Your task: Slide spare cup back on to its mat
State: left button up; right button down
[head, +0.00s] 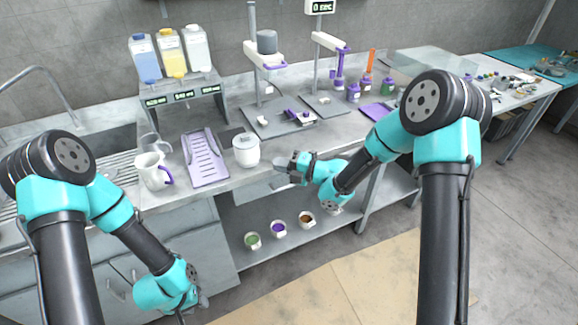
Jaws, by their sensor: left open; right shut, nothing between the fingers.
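A white rounded cup (246,155) stands upright near the front edge of the counter, and I take it to be the spare cup. A small dark patch (231,135), probably its mat, shows just behind and left of it; how much lies under the cup is hidden. My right gripper (277,176) is shut and empty, just right of the cup at the counter's front edge, with a small gap apparent between them. My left gripper (203,299) is open, low in front of the cabinets, far from the cup and mostly hidden by its own wrist.
A lilac grooved tray (206,160) lies left of the cup. A white mug with a purple handle (150,172) and a grey mug (155,143) stand further left. A bottle rack (182,92) and dispensing stands (264,55) are behind. Small bowls (278,229) sit on the lower shelf.

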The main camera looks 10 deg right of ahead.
aim_at(251, 152)
jog(key=w+a, duration=0.5)
jog(key=shift+a, duration=0.25)
jog(key=shift+w+a, duration=0.1)
jog(key=shift+w, duration=0.4)
jog(key=shift+w, duration=0.1)
